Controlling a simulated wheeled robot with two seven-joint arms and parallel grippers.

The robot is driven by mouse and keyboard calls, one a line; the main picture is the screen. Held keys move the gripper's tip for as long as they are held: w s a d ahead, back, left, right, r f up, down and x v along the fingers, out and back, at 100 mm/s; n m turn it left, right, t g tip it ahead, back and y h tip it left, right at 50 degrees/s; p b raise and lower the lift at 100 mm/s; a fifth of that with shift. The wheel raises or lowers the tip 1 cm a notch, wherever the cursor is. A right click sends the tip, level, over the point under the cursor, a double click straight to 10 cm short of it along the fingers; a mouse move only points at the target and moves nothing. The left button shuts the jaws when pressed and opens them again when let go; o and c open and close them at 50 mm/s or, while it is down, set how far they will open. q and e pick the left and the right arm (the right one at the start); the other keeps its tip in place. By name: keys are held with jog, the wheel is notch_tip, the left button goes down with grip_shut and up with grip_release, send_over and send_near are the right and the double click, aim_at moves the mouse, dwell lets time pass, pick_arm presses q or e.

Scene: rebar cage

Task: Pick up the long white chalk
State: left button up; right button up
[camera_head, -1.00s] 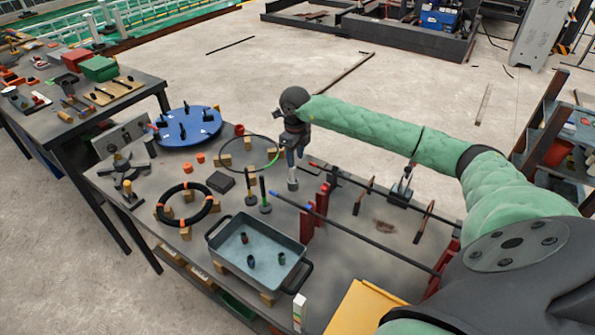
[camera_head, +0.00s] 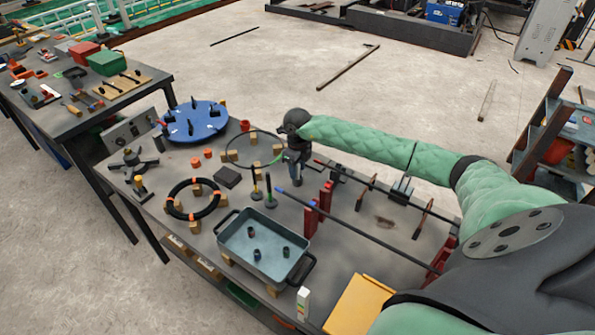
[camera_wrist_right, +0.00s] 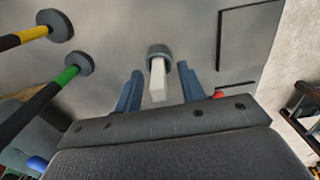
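The white chalk (camera_wrist_right: 157,82) stands in a round grey holder (camera_wrist_right: 159,51) in the right wrist view, its near end pointing toward the camera. My right gripper (camera_wrist_right: 159,88) is open, with one blue-grey finger on each side of the chalk and visible gaps on both sides. In the head view my right gripper (camera_head: 295,178) points down over the table behind the tray and hides the chalk. My left gripper is out of view.
Two black rods on round bases, one with a green band (camera_wrist_right: 68,75) and one with yellow (camera_wrist_right: 33,34), stand left of the gripper. A grey tray (camera_head: 270,265) is in front. A long dark bar (camera_head: 350,225) on red stands lies to the right.

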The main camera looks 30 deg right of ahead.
jog(key=shift+a, duration=0.15)
jog(key=shift+f, duration=0.1)
jog(key=c, duration=0.9)
grip_shut()
